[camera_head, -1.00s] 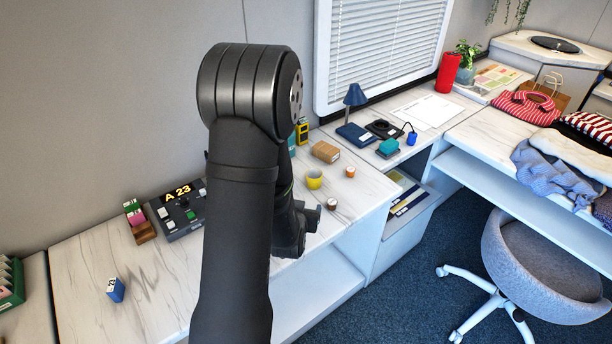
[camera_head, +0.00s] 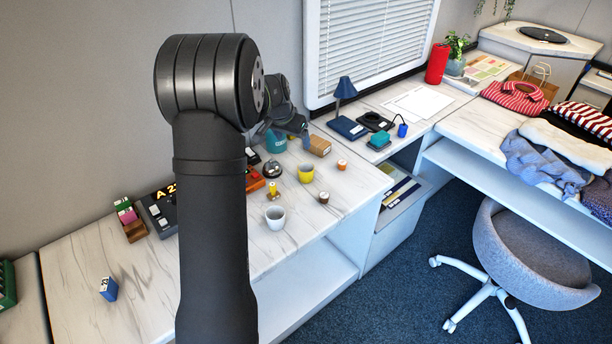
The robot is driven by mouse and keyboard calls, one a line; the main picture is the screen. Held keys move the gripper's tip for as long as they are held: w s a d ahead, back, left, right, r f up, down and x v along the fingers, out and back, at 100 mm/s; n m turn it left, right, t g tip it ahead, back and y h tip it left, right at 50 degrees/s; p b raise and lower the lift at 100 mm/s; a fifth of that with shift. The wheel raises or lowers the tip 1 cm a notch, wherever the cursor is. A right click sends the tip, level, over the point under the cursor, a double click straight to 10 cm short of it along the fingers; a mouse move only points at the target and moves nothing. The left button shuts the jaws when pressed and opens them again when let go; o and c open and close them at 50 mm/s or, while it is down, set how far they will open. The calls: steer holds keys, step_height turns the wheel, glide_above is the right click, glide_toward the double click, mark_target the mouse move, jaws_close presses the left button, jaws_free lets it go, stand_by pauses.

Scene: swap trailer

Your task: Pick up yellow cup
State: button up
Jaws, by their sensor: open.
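The yellow cup (camera_head: 306,174) stands upright on the white marbled counter (camera_head: 338,204), with nothing in front of it. My gripper (camera_head: 290,130) is behind and to the left of the cup in the picture, over the back of the counter near a teal object (camera_head: 275,143). It is open and apart from the cup. Part of the gripper is hidden behind my own dark arm.
A small brown-topped item (camera_head: 323,198), an orange-topped one (camera_head: 342,164), a cardboard box (camera_head: 318,146) and a dark bell-like dome (camera_head: 272,169) surround the yellow cup.

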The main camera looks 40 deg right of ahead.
glide_toward(305, 165)
steer(key=shift+s+a+f, duration=0.1)
steer(key=shift+s+f, duration=0.15)
steer(key=shift+f, duration=0.3)
steer(key=shift+s+a+f, duration=0.1)
steer(key=shift+s+f, duration=0.15)
steer(key=shift+f, duration=0.25)
steer(key=shift+s+x, duration=0.2)
steer(key=shift+x, duration=1.1)
steer(key=shift+s+x, duration=0.2)
steer(key=shift+x, duration=1.1)
steer(key=shift+d, duration=0.1)
steer(key=c, duration=1.1)
